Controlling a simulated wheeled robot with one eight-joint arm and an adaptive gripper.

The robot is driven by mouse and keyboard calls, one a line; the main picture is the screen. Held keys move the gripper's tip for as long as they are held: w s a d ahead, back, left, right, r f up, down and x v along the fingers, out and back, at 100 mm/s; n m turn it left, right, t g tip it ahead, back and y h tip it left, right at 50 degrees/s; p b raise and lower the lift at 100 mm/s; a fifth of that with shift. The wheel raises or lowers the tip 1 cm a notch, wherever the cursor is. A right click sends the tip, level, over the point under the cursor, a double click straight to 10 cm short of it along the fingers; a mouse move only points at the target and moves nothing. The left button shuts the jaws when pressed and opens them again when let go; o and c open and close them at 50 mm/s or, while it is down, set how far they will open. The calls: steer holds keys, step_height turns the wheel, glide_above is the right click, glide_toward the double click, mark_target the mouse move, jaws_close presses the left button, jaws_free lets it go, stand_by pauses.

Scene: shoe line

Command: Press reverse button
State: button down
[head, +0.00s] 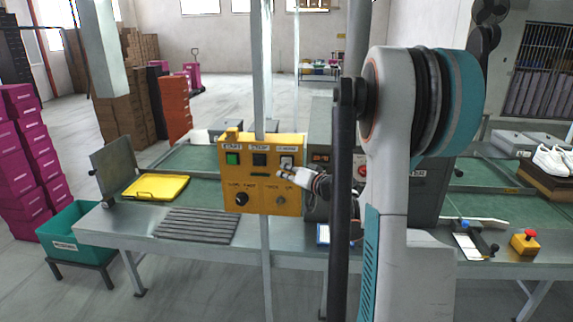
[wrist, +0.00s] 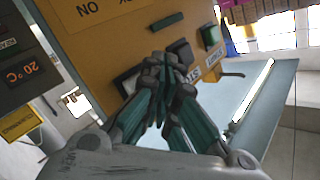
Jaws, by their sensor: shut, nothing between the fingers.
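A yellow control box (head: 262,182) is fixed on a post above the table. Its top row has a green button (head: 233,158) at left, a black button (head: 260,160) in the middle and a pale-framed button (head: 287,161) at right, under a small label too blurred to read surely. My gripper (head: 283,175) is shut and empty, just below the right button. In the wrist view my shut fingertips (wrist: 166,65) are close to the box face and partly cover the right button (wrist: 128,82). I cannot tell whether they touch it.
Below the buttons are a black knob (head: 242,199) and a smaller knob (head: 280,200). A red-topped emergency stop (head: 525,242) and white shoes (head: 554,160) are at right.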

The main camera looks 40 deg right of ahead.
steer(key=shift+w+d, duration=0.1)
steer(key=shift+d, duration=0.05)
steer(key=shift+w+d, duration=0.15)
